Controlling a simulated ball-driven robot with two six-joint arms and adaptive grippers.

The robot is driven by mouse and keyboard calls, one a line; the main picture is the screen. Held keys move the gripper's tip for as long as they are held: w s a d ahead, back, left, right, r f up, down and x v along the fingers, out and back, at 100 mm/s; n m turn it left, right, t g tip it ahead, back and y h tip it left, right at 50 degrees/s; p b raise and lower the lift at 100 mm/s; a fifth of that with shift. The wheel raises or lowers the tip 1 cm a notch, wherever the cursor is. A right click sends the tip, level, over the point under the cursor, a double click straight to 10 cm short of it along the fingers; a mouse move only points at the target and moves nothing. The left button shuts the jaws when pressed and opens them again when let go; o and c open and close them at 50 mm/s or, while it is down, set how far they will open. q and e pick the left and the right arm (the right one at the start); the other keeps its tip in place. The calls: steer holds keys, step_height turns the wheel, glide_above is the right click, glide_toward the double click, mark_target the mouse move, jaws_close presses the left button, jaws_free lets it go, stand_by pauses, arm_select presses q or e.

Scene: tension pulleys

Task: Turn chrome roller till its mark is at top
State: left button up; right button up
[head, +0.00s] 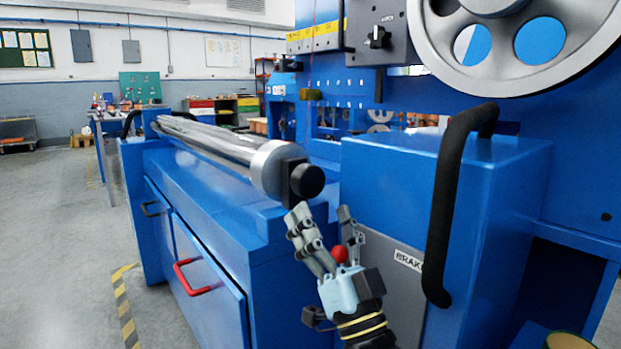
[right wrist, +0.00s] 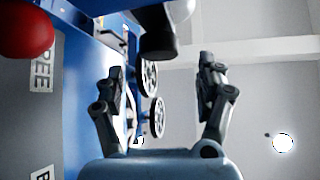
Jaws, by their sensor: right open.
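The chrome roller (head: 215,143) lies along the top of the blue machine bed in the head view. Its near end is a wide pale disc, then a dark block and a black round knob (head: 308,181). I can make out no mark on the roller. My right gripper (head: 323,214) is open and empty, just below and in front of the black knob, fingers pointing up. In the right wrist view the open fingers (right wrist: 162,78) stand apart, and a dark round part (right wrist: 157,38), likely that knob, is beyond the tips. My left gripper is out of view.
A large spoked wheel (head: 510,45) is above. The floor (head: 60,230) at left is clear.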

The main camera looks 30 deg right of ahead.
mark_target(313, 188)
steer(key=x, duration=0.6)
steer(key=shift+w+r, duration=0.25)
steer(key=shift+w, duration=0.1)
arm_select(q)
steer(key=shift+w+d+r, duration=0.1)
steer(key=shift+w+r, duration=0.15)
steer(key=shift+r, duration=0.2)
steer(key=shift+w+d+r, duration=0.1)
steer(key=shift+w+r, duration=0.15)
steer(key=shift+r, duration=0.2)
arm_select(e)
steer(key=shift+w+r, duration=0.15)
steer(key=shift+r, duration=0.05)
steer(key=c, duration=1.1)
steer(key=n+y, duration=0.4)
steer(key=shift+y, duration=0.4)
steer(key=shift+c, duration=0.4)
steer(key=shift+n+y, duration=0.7)
steer(key=shift+n, duration=0.3)
steer(key=o, duration=1.2)
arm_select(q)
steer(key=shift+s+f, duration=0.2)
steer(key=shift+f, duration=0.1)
arm_select(e)
steer(key=v, duration=0.7)
steer(key=shift+f, duration=0.25)
